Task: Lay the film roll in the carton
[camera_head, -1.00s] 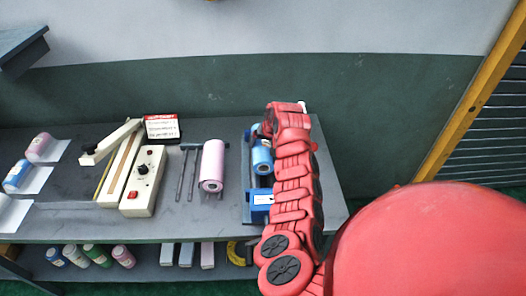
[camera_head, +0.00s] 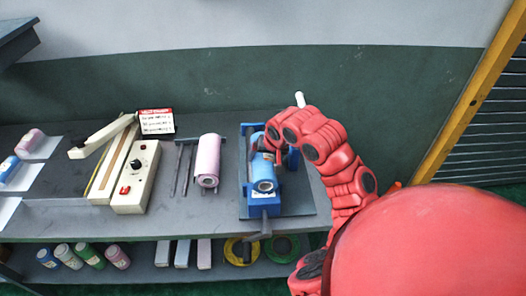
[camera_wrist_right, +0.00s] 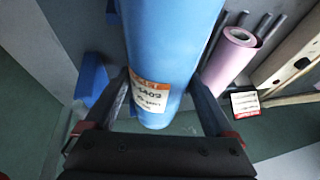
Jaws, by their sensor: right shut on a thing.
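A blue film roll (camera_head: 263,172) with a pale end lies at the blue stand (camera_head: 262,208) on the right of the bench. My right gripper (camera_head: 272,143) reaches it from behind and is shut on it. In the right wrist view the blue roll (camera_wrist_right: 172,45) with its white and orange label passes between the two fingers (camera_wrist_right: 163,105). I cannot tell whether the roll is clear of the stand. I cannot make out a carton for certain in either view. My left gripper is out of view.
A pink roll (camera_head: 207,160) lies beside dark rods (camera_head: 182,168). A cream sealer (camera_head: 135,178) and a red-and-white box (camera_head: 156,122) stand further left. Small rolls (camera_head: 30,139) lie on white sheets at far left. Several bottles (camera_head: 90,255) stand on the lower shelf.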

